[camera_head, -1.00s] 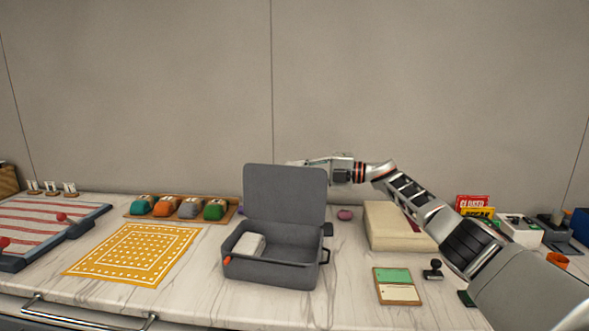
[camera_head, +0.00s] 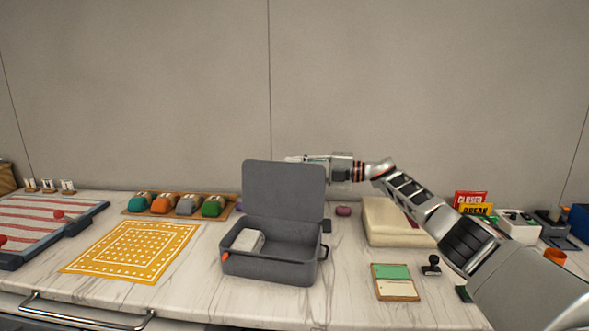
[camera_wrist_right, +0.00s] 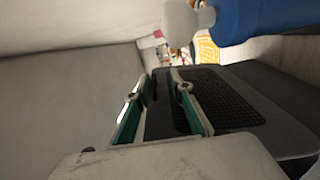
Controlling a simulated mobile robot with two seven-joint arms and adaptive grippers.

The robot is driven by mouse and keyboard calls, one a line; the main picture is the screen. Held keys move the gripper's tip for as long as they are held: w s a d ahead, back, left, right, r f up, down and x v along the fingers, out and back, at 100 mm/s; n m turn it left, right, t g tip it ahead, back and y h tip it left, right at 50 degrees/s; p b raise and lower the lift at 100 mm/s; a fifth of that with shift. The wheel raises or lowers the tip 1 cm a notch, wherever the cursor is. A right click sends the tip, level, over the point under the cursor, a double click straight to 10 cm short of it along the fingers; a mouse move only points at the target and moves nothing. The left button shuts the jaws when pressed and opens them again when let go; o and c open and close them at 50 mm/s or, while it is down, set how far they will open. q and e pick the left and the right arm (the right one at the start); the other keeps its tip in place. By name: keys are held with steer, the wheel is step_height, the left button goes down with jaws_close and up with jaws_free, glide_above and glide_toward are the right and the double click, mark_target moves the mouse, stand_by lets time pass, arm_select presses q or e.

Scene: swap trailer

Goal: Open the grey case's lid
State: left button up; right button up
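The grey case (camera_head: 262,269) stands on the counter with its lid (camera_head: 283,188) raised, about upright at the back. A whitish block lies inside at the left, and a small orange-red piece shows at the front left corner. My right gripper (camera_head: 303,159) is at the lid's top edge, partly hidden behind it. In the right wrist view its two fingers (camera_wrist_right: 163,92) with green pads stand apart, with a dark grey surface beyond them. I cannot tell whether a finger touches the lid. My left gripper is not in view.
A yellow patterned cloth (camera_head: 133,251) lies left of the case, and a wooden tray (camera_head: 132,213) with coloured items stands behind it. A cream box (camera_head: 385,209) is at the right, partly behind my right arm. A green and cream board (camera_head: 394,282) lies in front of it.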

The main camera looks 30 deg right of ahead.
steer(key=shift+r, duration=0.15)
steer(key=shift+s+d, duration=0.15)
steer(key=shift+d, duration=0.1)
steer(key=v, duration=1.1)
steer(key=shift+s, duration=0.15)
steer(key=shift+d, duration=0.2)
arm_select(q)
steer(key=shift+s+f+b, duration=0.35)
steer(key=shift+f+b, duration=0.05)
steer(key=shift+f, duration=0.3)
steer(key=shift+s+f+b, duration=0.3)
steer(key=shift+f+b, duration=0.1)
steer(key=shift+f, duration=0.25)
arm_select(e)
steer(key=v, duration=0.9)
steer(key=shift+f, duration=0.25)
